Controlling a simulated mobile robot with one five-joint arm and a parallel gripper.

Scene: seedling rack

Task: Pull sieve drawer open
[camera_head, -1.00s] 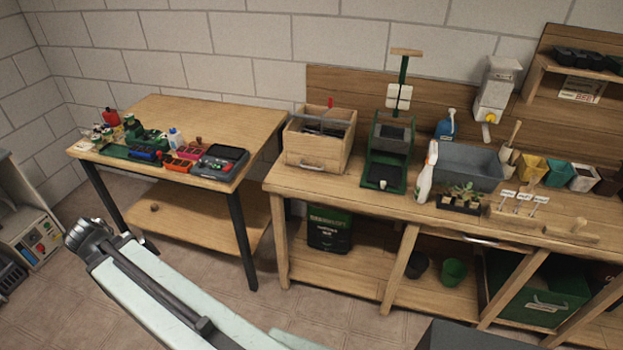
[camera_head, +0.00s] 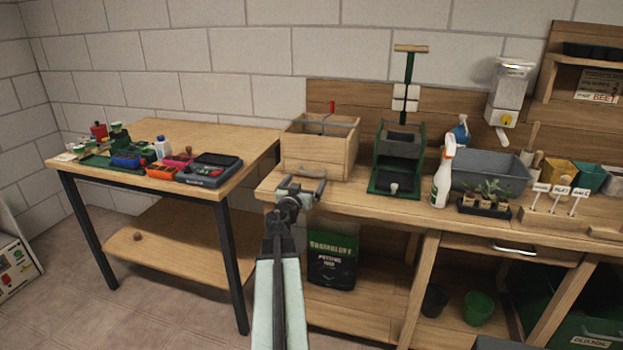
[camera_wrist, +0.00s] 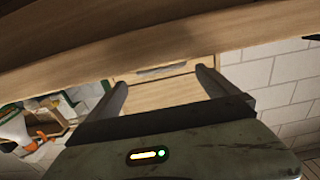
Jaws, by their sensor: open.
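The sieve box (camera_head: 338,155) is a light wooden box on the left end of the long bench, with a red upright piece on top. Its low front drawer has a grey bar handle (camera_wrist: 163,70), partly hidden behind my gripper in the head view. My gripper (camera_head: 302,184) is open in front of the box at about handle height. In the wrist view, which looks upside down, the two fingers of my gripper (camera_wrist: 160,82) stand apart on either side of the drawer front. I cannot tell whether they touch the handle. The drawer looks closed.
A green press (camera_head: 372,188) stands right of the box, then a spray bottle (camera_head: 444,177) and a grey trough (camera_head: 488,172). A separate table (camera_head: 225,140) with trays and tools stands to the left. The long bench's edge (camera_head: 350,206) lies just below the gripper.

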